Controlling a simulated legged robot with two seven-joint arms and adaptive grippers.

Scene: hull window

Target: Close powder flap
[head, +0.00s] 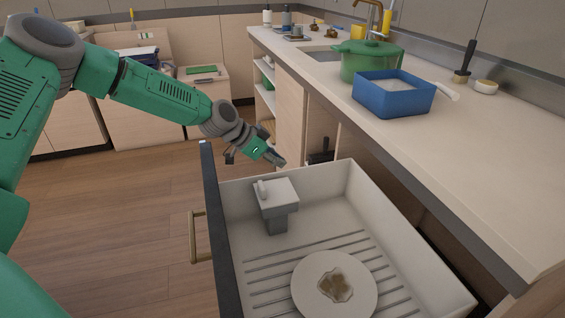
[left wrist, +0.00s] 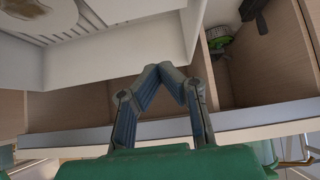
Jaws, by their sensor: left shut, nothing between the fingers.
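A small grey powder dispenser (head: 277,207) stands inside the pulled-out white drawer (head: 345,190), near its far left corner. It has a pale, flat top with a small rounded white piece (head: 262,189) at its left edge. I cannot tell clearly how far the flap is open. My left gripper (head: 281,160) is shut and empty, just beyond the drawer's far wall and above the dispenser in the picture, apart from it. In the left wrist view its fingertips (left wrist: 165,68) meet in front of the drawer's outer wall. My right gripper is not in view.
A white plate (head: 334,287) with a brown stain lies on the drawer's ribbed floor. The drawer's dark front (head: 212,230) has a brass handle (head: 193,237). A counter (head: 470,150) with a blue tub (head: 393,95) and a green pot (head: 367,62) runs along the right.

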